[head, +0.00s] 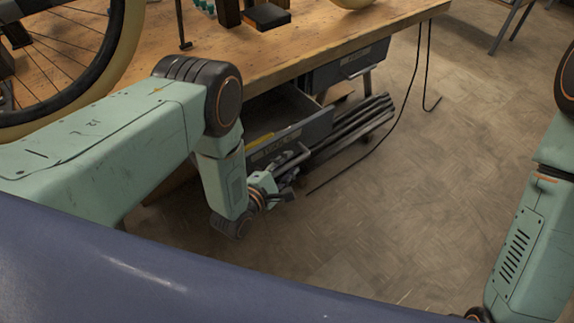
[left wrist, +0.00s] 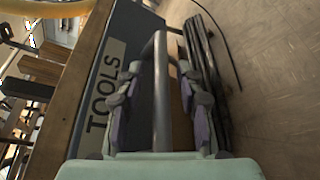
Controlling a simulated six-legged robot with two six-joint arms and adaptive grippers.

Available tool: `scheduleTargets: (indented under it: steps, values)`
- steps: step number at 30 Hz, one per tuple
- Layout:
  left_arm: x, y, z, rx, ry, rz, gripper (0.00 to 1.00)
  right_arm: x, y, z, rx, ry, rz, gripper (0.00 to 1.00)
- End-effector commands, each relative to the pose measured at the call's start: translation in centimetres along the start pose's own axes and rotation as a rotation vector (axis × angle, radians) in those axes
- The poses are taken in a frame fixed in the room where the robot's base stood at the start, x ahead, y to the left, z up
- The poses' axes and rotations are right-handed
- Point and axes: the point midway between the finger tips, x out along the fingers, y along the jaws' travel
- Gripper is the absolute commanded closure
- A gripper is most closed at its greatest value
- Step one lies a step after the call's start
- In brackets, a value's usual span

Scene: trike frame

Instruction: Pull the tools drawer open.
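The tools drawer (head: 318,128) under the workbench stands partly open in the head view, with part of its inside showing. Its front carries a TOOLS label, which reads clearly in the left wrist view (left wrist: 103,90). The drawer's bar handle (left wrist: 160,95) runs between the fingers of my left gripper (left wrist: 160,105). The fingers are open, with a gap on each side of the bar. In the head view my left gripper (head: 286,185) is at the drawer front, small and partly hidden by its own wrist. My right gripper is out of view.
The wooden workbench (head: 330,48) carries a spoked wheel (head: 60,50) at the left. A second, shut drawer (head: 350,62) is further right. Dark bars or tubes (head: 350,128) lie beside the tools drawer, and a thin black cable hangs nearby. The floor (head: 400,190) in front is clear.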

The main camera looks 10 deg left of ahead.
Motion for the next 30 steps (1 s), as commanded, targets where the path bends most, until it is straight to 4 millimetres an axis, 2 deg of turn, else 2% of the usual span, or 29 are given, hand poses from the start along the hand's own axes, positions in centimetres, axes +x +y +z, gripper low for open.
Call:
scheduleTargets:
  steps: [8, 11, 14, 24, 30]
  values:
    - [-0.2, -0.2, 0.1, 0.0, 0.001, -0.002, 0.63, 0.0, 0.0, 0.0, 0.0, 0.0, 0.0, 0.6]
    - [-0.8, -0.2, 0.0, 0.0, 0.003, -0.002, 0.63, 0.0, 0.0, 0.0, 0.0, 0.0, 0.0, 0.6]
    - [-2.2, -0.2, -0.1, -0.001, 0.005, -0.003, 0.63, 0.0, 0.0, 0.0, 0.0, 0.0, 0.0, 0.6]
    - [-9.1, -0.1, -0.1, -0.003, 0.005, -0.003, 0.63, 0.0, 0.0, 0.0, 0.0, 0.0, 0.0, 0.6]
    - [-11.5, -0.1, 0.0, -0.001, 0.002, -0.002, 0.63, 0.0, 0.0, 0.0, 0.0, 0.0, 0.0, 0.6]
